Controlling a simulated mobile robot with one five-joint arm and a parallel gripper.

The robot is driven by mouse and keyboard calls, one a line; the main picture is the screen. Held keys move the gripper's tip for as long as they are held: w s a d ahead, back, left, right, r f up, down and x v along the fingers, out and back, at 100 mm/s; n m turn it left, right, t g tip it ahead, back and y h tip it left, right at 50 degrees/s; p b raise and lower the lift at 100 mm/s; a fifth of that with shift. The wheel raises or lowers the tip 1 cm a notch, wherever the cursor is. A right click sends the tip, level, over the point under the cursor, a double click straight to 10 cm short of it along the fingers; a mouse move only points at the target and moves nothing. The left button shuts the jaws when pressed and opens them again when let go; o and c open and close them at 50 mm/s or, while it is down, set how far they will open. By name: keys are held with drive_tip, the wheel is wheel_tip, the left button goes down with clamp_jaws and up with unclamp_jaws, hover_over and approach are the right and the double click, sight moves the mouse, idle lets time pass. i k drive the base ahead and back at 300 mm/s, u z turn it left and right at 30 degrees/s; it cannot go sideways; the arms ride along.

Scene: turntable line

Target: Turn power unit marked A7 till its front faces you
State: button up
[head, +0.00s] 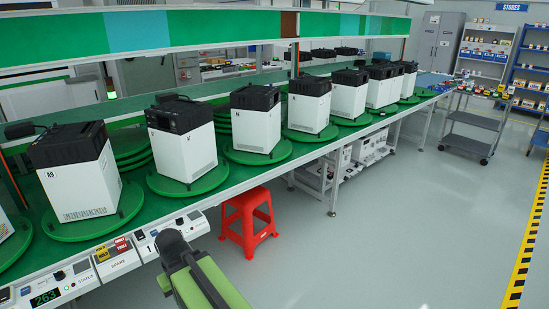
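Several white power units with black tops stand on round green turntables along the bench. The near left unit (82,187) is marked A9 and sits on its own turntable (92,229). The second unit (188,152) has a small label too small to read surely, on a turntable (188,186). The third unit (254,130) and fourth unit (309,112) stand farther along, their marks not readable. I cannot tell which unit is A7. My green and dark arm shows at the bottom, in front of the bench edge; no gripper fingers can be made out.
A control panel (119,262) with small buttons runs along the bench's front edge. A red stool (248,222) stands on the floor beside the bench. A grey cart (470,130) stands at the back right. Open grey floor (390,240) lies right of the bench, up to a yellow-black strip (525,245).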

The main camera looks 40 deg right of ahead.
sight(160, 184)
drive_tip(key=z, duration=0.05)
drive_tip(key=i, duration=1)
drive_tip(key=z, duration=0.05)
